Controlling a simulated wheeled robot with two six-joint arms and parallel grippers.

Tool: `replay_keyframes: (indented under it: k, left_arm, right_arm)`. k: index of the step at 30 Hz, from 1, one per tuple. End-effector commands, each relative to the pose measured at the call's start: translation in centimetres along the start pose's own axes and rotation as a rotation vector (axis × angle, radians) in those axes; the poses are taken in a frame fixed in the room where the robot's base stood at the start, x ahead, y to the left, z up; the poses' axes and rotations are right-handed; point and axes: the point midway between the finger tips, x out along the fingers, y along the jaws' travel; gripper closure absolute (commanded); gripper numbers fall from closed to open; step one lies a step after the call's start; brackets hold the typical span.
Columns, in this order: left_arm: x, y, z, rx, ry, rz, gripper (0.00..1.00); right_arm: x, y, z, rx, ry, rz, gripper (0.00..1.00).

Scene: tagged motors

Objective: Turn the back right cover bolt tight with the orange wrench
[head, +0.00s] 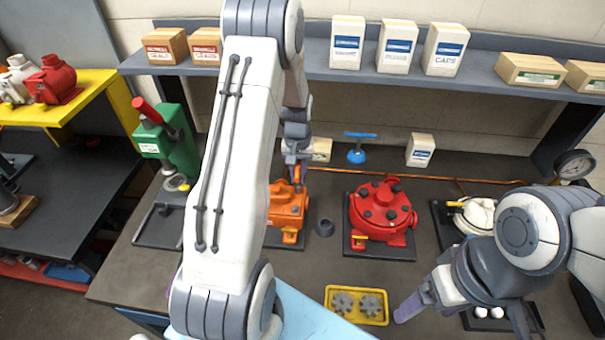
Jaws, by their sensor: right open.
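A red motor housing (381,222) with a round cover and several dark bolts sits on a dark base plate in the middle of the bench. A dark bolt head (393,182) shows at the back right of its cover. An orange motor (288,210) stands left of it, partly hidden by my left arm. My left gripper (296,180) points down just above the orange motor; its fingers are too small and covered to read. My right gripper (462,312) is open at the front right, apart from the red motor. I cannot make out an orange wrench.
A yellow tray (332,305) with two grey gears lies at the front. A green machine (176,150) stands left, a white motor (478,213) right. A blue-handled valve (357,153) and white box (420,151) are behind.

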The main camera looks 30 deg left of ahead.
Motion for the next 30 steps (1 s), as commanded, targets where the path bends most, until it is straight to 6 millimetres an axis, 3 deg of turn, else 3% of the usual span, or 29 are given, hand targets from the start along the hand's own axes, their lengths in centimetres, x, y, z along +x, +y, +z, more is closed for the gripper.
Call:
replay_keyframes:
  k: [6, 13, 20, 30]
  left_arm:
    - [-0.1, -0.2, -0.5, 0.41, 0.014, -0.001, 1.0]
    - [0.0, -0.4, -0.6, 0.69, 0.015, -0.003, 1.0]
    - [0.0, -0.4, -0.5, 0.595, 0.029, 0.0, 1.0]
    - [-2.2, -0.4, -0.4, 0.586, 0.027, 0.001, 1.0]
  right_arm:
    - [-0.3, 0.0, 0.0, -0.001, 0.0, 0.0, 0.2]
    - [-0.4, 0.0, 0.0, -0.001, 0.0, 0.0, 0.2]
    - [-0.1, 0.0, 0.0, -0.001, 0.0, 0.0, 0.2]
    - [-1.9, -0.1, -0.1, -0.001, 0.0, 0.0, 0.2]
